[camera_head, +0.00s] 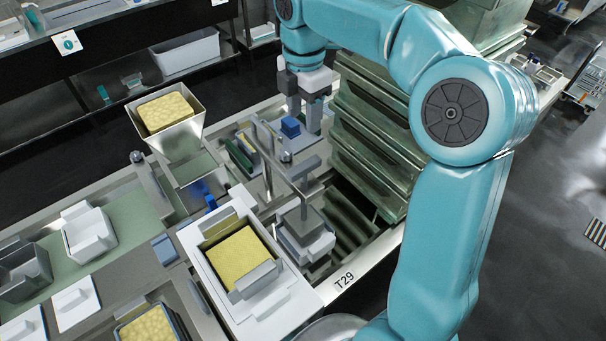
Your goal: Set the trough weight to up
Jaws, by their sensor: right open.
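My right arm comes in from the right and arches over the bench. Its gripper (304,108) points down with its fingers apart, near a small blue block (291,127), and I see nothing held between them. A grey weight-like block (301,218) hangs below a thin bent metal arm (280,165), low over a white mould, in front of my gripper and apart from it. I cannot tell for certain that this block is the trough weight. My left gripper is out of view.
A white box (205,262) with yellow cheese (240,258) stands left of the grey block. A metal hopper (183,142) holds more cheese (166,112). Stacked green trays (375,130) rise close to the right of my gripper. A plate marked T29 (345,280) edges the bench.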

